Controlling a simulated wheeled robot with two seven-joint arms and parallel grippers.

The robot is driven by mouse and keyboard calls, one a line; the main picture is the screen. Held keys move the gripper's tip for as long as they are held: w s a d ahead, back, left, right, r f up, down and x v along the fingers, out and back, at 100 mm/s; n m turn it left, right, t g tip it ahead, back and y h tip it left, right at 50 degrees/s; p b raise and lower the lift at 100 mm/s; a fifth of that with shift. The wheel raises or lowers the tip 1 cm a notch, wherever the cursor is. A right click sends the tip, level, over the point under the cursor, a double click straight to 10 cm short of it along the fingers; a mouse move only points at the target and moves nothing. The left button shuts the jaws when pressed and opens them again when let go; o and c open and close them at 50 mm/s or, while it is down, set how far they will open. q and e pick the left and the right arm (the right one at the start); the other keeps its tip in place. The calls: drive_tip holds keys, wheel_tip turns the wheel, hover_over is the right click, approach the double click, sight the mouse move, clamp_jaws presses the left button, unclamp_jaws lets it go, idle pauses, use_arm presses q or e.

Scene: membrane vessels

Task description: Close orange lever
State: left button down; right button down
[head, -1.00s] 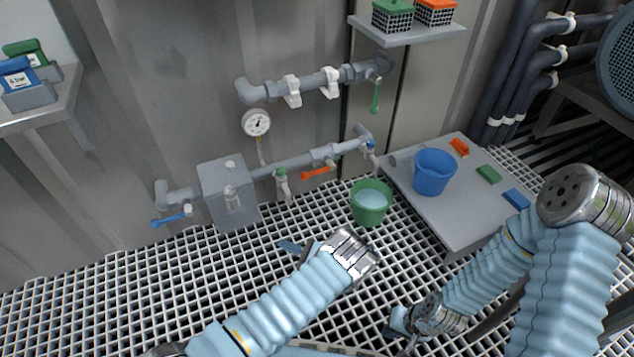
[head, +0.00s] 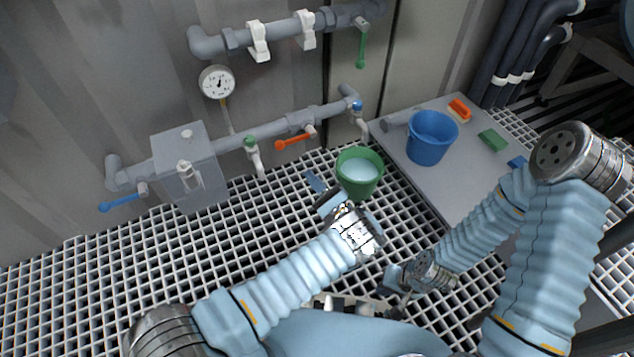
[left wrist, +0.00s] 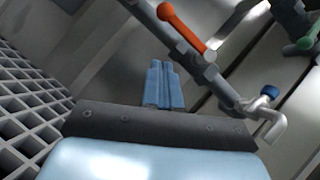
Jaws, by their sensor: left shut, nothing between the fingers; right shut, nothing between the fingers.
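The orange lever (head: 293,142) sits on the lower grey pipe (head: 275,130). Its handle points left from its white valve stem, roughly along the pipe. In the left wrist view the orange lever (left wrist: 182,27) is at the top, beyond the fingertips. My left gripper (head: 315,182) is shut and empty, below and slightly right of the lever, apart from it. Its closed blue fingers (left wrist: 164,72) show in the left wrist view, pointing toward the pipe. My right gripper (head: 392,283) is low over the floor grating, shut, and far from the lever.
A green bucket (head: 359,173) of liquid stands just right of my left gripper. A blue tap handle (head: 357,105) and a green-handled valve (head: 251,143) flank the lever. A blue lever (head: 119,203) is further left. A blue bucket (head: 431,138) stands on the grey platform (head: 455,185).

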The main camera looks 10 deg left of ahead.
sight(296, 139)
use_arm(q)
drive_tip(key=w+a+r, duration=0.2)
drive_tip(key=a+r, duration=0.3)
drive_tip(key=a, duration=0.1)
drive_tip(key=shift+r, duration=0.4)
drive_tip(key=shift+a, duration=0.1)
